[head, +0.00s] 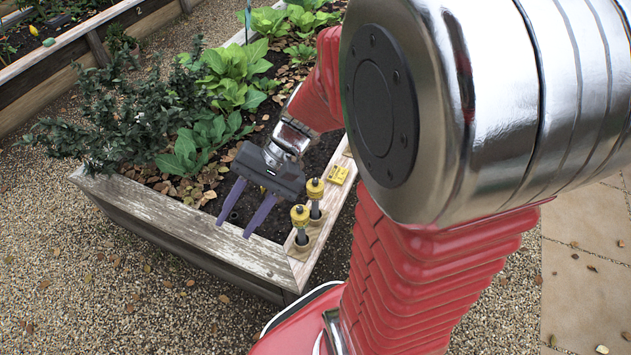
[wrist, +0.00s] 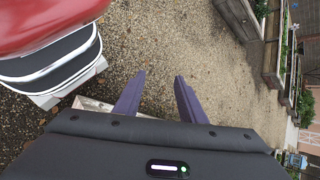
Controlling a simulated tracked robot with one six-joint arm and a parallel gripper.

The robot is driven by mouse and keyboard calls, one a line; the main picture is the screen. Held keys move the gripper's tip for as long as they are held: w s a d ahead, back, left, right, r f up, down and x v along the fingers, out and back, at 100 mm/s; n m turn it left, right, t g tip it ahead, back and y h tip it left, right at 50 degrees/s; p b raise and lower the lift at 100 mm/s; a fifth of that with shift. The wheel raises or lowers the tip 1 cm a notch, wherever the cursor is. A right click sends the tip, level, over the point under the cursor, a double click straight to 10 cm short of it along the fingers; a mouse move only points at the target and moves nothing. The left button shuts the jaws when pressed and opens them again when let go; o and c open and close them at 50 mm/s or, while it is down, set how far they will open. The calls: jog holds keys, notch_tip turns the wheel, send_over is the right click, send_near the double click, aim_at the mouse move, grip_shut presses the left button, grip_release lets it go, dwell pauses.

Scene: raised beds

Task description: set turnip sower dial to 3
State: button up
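Two yellow-topped tools stand upright in the wooden rim near the bed's corner; one (head: 300,216) is nearer the corner and the other (head: 315,189) is just behind it. They may be seed sowers, but I cannot tell which is for turnip, and no dial number is readable. My gripper (head: 235,228) is over the bed corner, left of both tools and apart from them. Its two purple fingers are spread with nothing between them. In the wrist view, my gripper (wrist: 158,76) points toward gravel, and neither tool shows there.
A small yellow block (head: 338,174) lies on the rim behind the tools. The raised bed's front board (head: 185,220) runs left from the corner. Leafy plants (head: 228,75) and a dark shrub (head: 120,115) fill the bed's left side. Open gravel (head: 110,290) lies in front.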

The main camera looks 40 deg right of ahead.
jog(key=s+d+r+n+t+h, duration=0.4)
jog(key=r+n+h, duration=0.3)
jog(key=r, duration=0.3)
jog(key=shift+s+d+r+n+t+h, duration=0.2)
jog(key=shift+d+r+n+t+h, duration=0.2)
jog(key=shift+d+t+h, duration=0.3)
jog(key=shift+a, duration=0.1)
jog(key=shift+c, duration=0.7)
